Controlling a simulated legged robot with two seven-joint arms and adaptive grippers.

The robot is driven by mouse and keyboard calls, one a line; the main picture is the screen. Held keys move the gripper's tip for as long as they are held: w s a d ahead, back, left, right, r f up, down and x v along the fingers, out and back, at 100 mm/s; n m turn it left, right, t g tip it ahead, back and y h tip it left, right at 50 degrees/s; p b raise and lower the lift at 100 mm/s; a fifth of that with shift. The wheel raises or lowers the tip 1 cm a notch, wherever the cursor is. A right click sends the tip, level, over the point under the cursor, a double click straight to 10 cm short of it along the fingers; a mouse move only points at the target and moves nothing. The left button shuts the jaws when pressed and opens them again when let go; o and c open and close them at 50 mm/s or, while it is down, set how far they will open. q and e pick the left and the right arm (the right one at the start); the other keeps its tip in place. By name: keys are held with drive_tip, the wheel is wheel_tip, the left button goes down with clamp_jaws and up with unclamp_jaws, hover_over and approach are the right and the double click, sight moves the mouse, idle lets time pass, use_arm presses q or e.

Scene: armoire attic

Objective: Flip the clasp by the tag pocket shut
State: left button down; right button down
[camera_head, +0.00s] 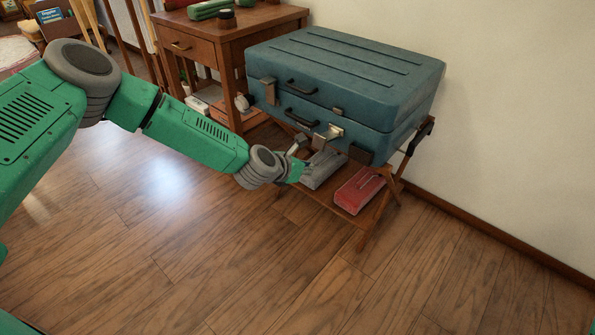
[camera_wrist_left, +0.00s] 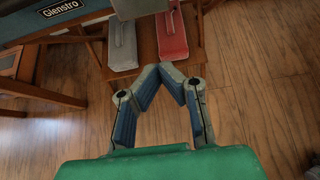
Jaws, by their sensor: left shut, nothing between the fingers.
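The closed blue suitcase (camera_head: 345,65) lies on a wooden folding rack in the head view. The clasp (camera_head: 330,132) on the right of its front sticks outward from the lower half, apart from its small catch plate (camera_head: 337,111) on the lid. A dark brown patch (camera_head: 361,154), perhaps the tag pocket, is right of that clasp. A second clasp (camera_head: 269,90) is at the front left. My left gripper (camera_head: 298,148) is just below and left of the protruding clasp. In the left wrist view its fingertips (camera_wrist_left: 166,70) meet with nothing between them. My right gripper is not visible.
A grey object (camera_head: 323,168) and a red one (camera_head: 358,189) lie on the rack's low shelf (camera_head: 345,215). A wooden side table (camera_head: 225,40) stands left of the suitcase and a wall behind it. The floor in front is clear.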

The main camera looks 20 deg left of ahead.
sight(327, 138)
use_arm(q)
drive_tip(key=shift+w+d+r+b, duration=0.25)
drive_tip(key=shift+w+r, duration=0.4)
drive_tip(key=shift+w, duration=0.05)
drive_tip(key=shift+w+d+r+b, duration=0.2)
drive_tip(key=shift+w+d+r, duration=0.05)
drive_tip(key=shift+w+r, duration=0.45)
